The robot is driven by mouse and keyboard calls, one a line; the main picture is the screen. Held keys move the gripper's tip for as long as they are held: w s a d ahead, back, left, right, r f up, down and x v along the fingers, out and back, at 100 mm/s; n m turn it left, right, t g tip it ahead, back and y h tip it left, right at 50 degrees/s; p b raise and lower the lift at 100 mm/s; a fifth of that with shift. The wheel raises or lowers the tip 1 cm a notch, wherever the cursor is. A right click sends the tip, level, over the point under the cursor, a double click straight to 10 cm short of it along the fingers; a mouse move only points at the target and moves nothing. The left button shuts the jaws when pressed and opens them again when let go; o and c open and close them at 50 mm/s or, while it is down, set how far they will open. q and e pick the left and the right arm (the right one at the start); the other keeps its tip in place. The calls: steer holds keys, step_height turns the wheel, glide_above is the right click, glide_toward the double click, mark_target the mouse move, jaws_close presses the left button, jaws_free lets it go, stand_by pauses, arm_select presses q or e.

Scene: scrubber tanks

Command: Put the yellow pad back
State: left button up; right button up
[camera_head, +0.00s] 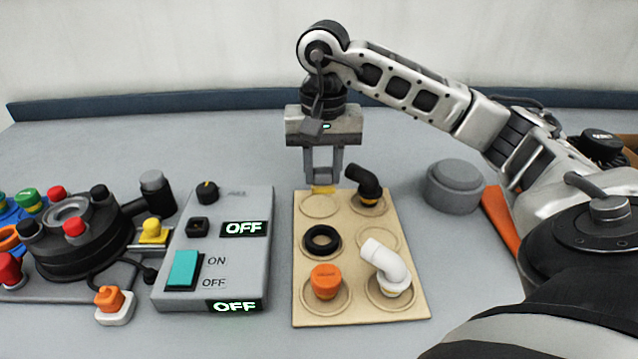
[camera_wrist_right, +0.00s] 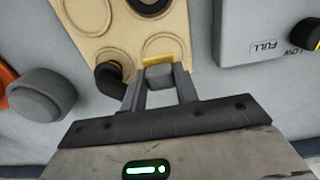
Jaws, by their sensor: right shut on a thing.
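My right gripper (camera_head: 323,178) points down at the far edge of the beige board (camera_head: 340,316). It is shut on the yellow pad (camera_head: 323,189), which has a grey block on top between the fingers. The pad also shows in the right wrist view (camera_wrist_right: 158,60), at the board's edge beside an empty round recess (camera_head: 320,206). I cannot tell whether the pad touches the board. A second empty recess (camera_head: 378,239) lies at the middle right. My left gripper is not in view.
The board also holds a black elbow (camera_head: 366,183), a black ring (camera_head: 321,240), an orange cap (camera_head: 325,281) and a white elbow (camera_head: 386,264). A grey switch box (camera_head: 232,284) stands left, a grey round lid (camera_head: 454,186) right. Open table lies behind the board.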

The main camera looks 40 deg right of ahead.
mark_target(319, 187)
steer(key=shift+w+a+f, duration=0.15)
steer(key=shift+w+f, duration=0.1)
steer(key=shift+f, duration=0.1)
step_height(319, 187, down, 3)
steer(key=shift+f, duration=0.15)
steer(key=shift+f, duration=0.15)
steer(key=o, duration=0.9)
steer(key=shift+o, duration=0.2)
